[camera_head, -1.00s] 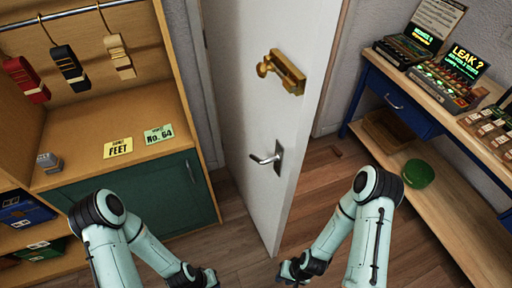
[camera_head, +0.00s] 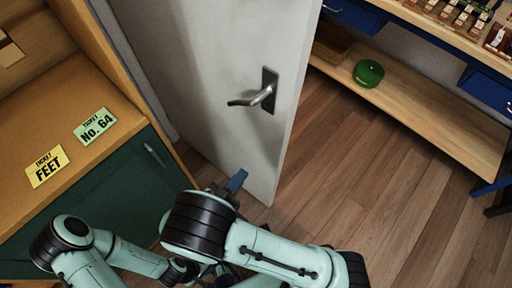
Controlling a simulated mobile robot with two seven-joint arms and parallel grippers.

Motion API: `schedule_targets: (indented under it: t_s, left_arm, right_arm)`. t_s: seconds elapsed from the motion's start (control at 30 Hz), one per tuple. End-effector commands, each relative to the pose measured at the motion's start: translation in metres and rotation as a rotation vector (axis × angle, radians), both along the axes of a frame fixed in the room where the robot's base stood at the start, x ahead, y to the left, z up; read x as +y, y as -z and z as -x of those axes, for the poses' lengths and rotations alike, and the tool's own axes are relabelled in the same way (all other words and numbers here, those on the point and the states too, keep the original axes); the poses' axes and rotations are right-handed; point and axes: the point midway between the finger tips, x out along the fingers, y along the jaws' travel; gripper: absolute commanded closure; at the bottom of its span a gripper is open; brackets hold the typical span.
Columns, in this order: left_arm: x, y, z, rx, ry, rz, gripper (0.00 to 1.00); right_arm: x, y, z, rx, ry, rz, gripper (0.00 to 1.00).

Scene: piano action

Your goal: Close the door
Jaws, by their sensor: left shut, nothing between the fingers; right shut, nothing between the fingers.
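The white door (camera_head: 215,60) stands open in the middle of the view, with its free edge on the right. Its metal lever handle (camera_head: 262,95) sits near that edge, and no gripper is on it. My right gripper (camera_head: 232,186) is shut and empty, low in front of the door's bottom part. I cannot tell whether it touches the door. My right arm hides part of the floor below it. My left gripper (camera_head: 216,272) is shut and empty at the bottom of the view, partly hidden by my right arm.
On the left is a wooden cabinet with a green door (camera_head: 110,200), a yellow card (camera_head: 47,166) and a green card (camera_head: 95,126) on top. At right, a workbench (camera_head: 430,100) has a green bowl (camera_head: 368,73) on its lower shelf. Wooden floor (camera_head: 350,180) right of the door is clear.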

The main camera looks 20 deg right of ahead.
Motion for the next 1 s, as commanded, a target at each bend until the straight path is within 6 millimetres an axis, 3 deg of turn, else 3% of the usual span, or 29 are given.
schedule_targets:
  t_s: [0.1,0.27,0.7,1.0]
  left_arm:
    - [0.000,0.004,0.001,0.001,0.001,0.000,1.00]
    - [-0.001,0.003,0.000,0.000,0.001,0.001,1.00]
    - [0.000,0.004,0.000,-0.002,0.000,0.001,1.00]
    - [0.000,0.005,0.000,-0.003,0.000,0.000,1.00]
  right_arm:
    - [0.005,-0.009,0.010,-0.031,0.033,0.022,1.00]
    - [-0.008,-0.011,0.006,-0.034,0.042,0.025,1.00]
    - [-0.089,-0.010,-0.034,-0.031,0.042,0.024,1.00]
    - [-0.117,-0.010,-0.049,-0.031,0.038,0.023,1.00]
